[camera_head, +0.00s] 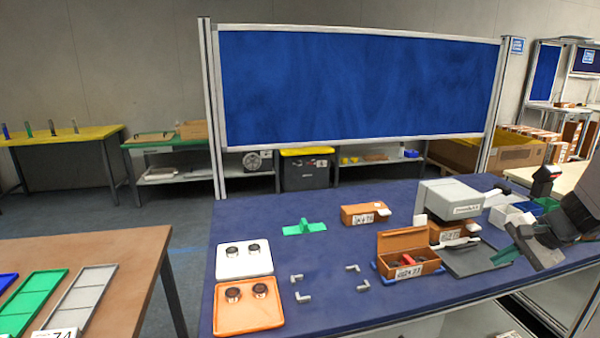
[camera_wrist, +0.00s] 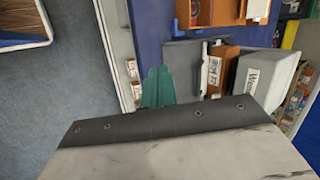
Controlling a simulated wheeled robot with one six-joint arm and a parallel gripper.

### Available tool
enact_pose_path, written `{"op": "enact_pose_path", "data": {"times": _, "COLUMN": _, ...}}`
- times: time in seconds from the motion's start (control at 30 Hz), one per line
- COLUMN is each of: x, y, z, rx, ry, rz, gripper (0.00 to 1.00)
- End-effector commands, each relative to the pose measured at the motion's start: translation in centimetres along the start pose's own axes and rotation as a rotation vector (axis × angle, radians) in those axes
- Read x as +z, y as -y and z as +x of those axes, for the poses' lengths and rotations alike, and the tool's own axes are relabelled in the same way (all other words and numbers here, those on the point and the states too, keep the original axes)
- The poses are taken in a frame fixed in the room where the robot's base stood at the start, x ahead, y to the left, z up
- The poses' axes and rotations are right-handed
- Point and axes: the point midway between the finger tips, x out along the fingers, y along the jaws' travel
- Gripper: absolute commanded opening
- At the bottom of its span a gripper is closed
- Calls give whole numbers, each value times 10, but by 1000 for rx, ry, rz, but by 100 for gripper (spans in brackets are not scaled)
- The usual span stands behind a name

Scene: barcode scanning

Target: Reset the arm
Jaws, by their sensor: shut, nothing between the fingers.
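My gripper (camera_head: 506,257) hangs over the right front part of the blue table (camera_head: 335,224) in the head view, beside the dark flat plate of the white machine. Its dark green fingers (camera_wrist: 157,86) are together in the wrist view, with nothing held between them. My arm comes in from the right edge of the head view.
The white machine (camera_head: 450,198) stands behind an open orange box (camera_head: 404,244) with items inside. The table's front edge runs below my gripper.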

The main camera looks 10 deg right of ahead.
Motion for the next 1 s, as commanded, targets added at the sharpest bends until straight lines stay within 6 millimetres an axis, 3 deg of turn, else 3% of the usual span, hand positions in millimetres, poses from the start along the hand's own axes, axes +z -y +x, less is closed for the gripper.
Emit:
{"op": "enact_pose_path", "data": {"times": 0.03, "x": 31, "y": 6, "z": -3, "rx": 38, "ry": 44, "rz": -69, "gripper": 0}}
{"op": "enact_pose_path", "data": {"times": 0.1, "x": 73, "y": 9, "z": -7, "rx": 104, "ry": 108, "rz": -170, "gripper": 0}}
{"op": "enact_pose_path", "data": {"times": 0.3, "x": 187, "y": 3, "z": -30, "rx": 307, "ry": 238, "rz": -495, "gripper": 0}}
{"op": "enact_pose_path", "data": {"times": 0.5, "x": 273, "y": -25, "z": -63, "rx": 491, "ry": 276, "rz": -845, "gripper": 0}}
{"op": "enact_pose_path", "data": {"times": 0.67, "x": 315, "y": -44, "z": -85, "rx": 562, "ry": 240, "rz": -1113, "gripper": 0}}
{"op": "enact_pose_path", "data": {"times": 0.8, "x": 339, "y": -47, "z": -95, "rx": 533, "ry": 203, "rz": -1273, "gripper": 0}}
{"op": "enact_pose_path", "data": {"times": 1.0, "x": 355, "y": -42, "z": -99, "rx": 492, "ry": 195, "rz": -1357, "gripper": 0}}
